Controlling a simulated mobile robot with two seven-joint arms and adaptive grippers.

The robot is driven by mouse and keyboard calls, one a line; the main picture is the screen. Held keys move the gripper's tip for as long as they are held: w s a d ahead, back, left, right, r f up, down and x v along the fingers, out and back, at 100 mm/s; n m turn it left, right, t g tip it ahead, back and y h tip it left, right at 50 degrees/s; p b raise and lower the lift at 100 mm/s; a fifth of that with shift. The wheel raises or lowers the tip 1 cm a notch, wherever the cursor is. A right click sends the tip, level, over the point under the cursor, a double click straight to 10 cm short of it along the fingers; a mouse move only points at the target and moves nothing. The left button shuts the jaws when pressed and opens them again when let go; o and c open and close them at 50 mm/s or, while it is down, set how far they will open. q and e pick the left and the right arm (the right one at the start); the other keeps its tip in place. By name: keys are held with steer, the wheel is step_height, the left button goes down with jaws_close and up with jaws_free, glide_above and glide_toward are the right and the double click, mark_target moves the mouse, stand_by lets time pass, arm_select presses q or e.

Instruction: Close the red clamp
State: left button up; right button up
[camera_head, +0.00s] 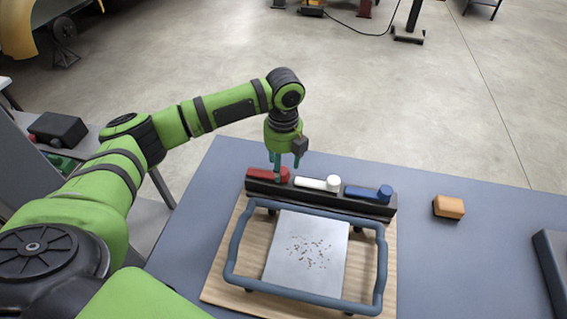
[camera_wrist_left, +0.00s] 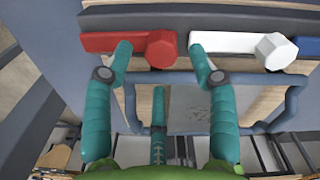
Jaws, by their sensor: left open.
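The red clamp (camera_head: 257,173) is at the left end of a dark bar (camera_head: 320,195); a white clamp (camera_head: 311,183) and a blue clamp (camera_head: 365,192) follow to its right. In the wrist view the red clamp (camera_wrist_left: 98,42) shows a flat bar lying sideways with a faceted knob at its right end. My left gripper (camera_head: 279,168) points down at the knob end of the red clamp. It is open, with a fingertip appearing on each side of the knob; I cannot tell whether they touch it. My right gripper is not in view.
Below the bar is a blue-grey tubular frame (camera_head: 236,245) around a pale plate (camera_head: 300,275) with brown specks, on a wooden board (camera_head: 222,284). An orange block (camera_head: 448,206) lies on the blue-grey table (camera_head: 480,250) to the right. The table between block and board is clear.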

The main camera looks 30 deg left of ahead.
arm_select(q)
step_height(320, 180, down, 2)
steer(key=shift+w, duration=0.15)
steer(key=shift+f, duration=0.2)
jaws_close()
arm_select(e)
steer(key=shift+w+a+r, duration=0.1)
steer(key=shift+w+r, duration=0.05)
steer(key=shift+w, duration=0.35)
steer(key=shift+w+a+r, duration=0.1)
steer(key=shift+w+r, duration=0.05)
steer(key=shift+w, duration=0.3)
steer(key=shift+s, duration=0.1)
